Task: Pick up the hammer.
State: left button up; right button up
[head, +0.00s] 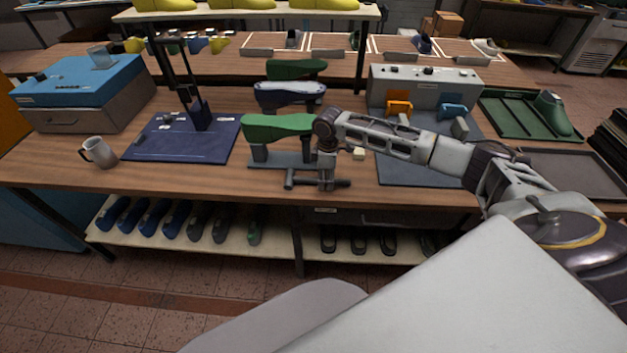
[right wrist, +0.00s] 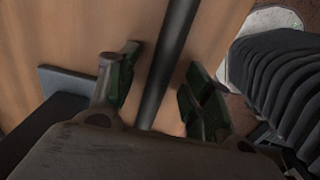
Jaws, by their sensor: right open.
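The hammer (head: 305,184) lies on the wooden workbench near its front edge, roughly left to right, in the head view. My right gripper (head: 327,184) points down over its middle and hides part of it. In the right wrist view the hammer's dark handle (right wrist: 169,55) runs between the two open fingers of my right gripper (right wrist: 160,95). There is a gap on each side of the handle. The hammer's far end is out of that view. My left gripper is not in view.
A green shoe last (head: 278,127) stands on a grey stand just behind the hammer. A mug (head: 99,152) and a dark blue mat (head: 150,145) are to the left. A grey mat (head: 400,172) is to the right. The bench front (head: 215,182) left of the hammer is clear.

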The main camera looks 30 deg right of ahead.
aim_at(326, 179)
jog(key=shift+f, duration=0.35)
jog(key=c, duration=1.1)
jog(key=shift+r, duration=0.1)
notch_tip(326, 179, up, 10)
dwell(0.4)
jog(key=shift+a, duration=0.1)
dwell(0.4)
